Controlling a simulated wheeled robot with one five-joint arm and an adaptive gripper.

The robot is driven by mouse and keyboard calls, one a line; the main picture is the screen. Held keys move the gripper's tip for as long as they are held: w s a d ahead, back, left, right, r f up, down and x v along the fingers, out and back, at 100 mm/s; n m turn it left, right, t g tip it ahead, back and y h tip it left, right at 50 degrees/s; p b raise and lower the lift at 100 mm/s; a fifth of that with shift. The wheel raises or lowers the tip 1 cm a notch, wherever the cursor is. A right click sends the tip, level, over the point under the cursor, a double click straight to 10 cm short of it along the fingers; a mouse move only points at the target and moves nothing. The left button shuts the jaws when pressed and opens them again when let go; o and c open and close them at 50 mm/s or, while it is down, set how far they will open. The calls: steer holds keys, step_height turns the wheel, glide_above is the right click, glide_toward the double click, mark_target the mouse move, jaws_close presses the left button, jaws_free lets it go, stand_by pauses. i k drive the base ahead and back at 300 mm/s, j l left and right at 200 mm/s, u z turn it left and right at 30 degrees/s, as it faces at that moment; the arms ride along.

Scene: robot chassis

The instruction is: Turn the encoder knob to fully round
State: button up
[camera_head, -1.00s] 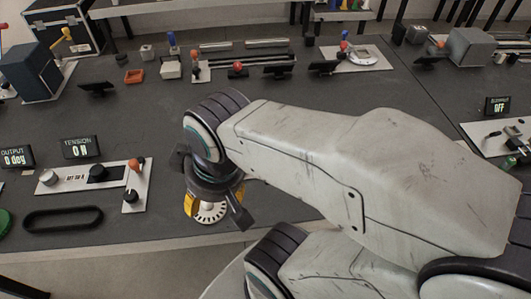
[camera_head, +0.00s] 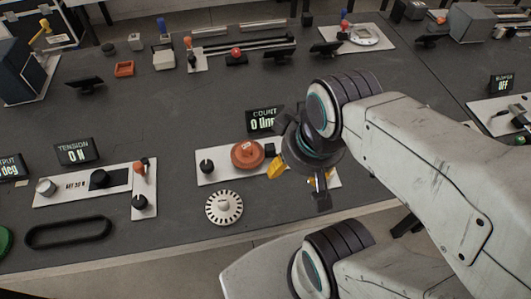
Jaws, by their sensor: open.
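A white plate (camera_head: 226,171) stands near the front edge, behind it a display (camera_head: 263,120) reading "COUNT 0" with a partly blurred unit. On the plate are a round orange-red disc (camera_head: 248,154) and a small black knob (camera_head: 207,165) at its left end. I cannot tell for sure which of these is the encoder knob. A white slotted wheel (camera_head: 224,208) lies in front of the plate. My gripper (camera_head: 297,177), with yellow finger pads, is open and empty above the plate's right part, to the right of the orange disc, hiding that part.
To the left, a plate (camera_head: 83,191) with sliders and knobs stands by the display (camera_head: 76,152) reading "TENSION 0 N". A black belt loop (camera_head: 68,232) lies in front of it. Several fixtures line the back.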

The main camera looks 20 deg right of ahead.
mark_target(207, 166)
steer(key=j+u, duration=0.1)
steer(key=u, duration=0.35)
steer(key=i+u, duration=0.1)
steer(key=u, duration=0.35)
steer(key=j+u, duration=0.1)
steer(key=u, duration=0.35)
steer(key=i+u, duration=0.1)
steer(key=u, duration=0.3)
steer(key=i+u, duration=0.1)
steer(key=u, duration=0.35)
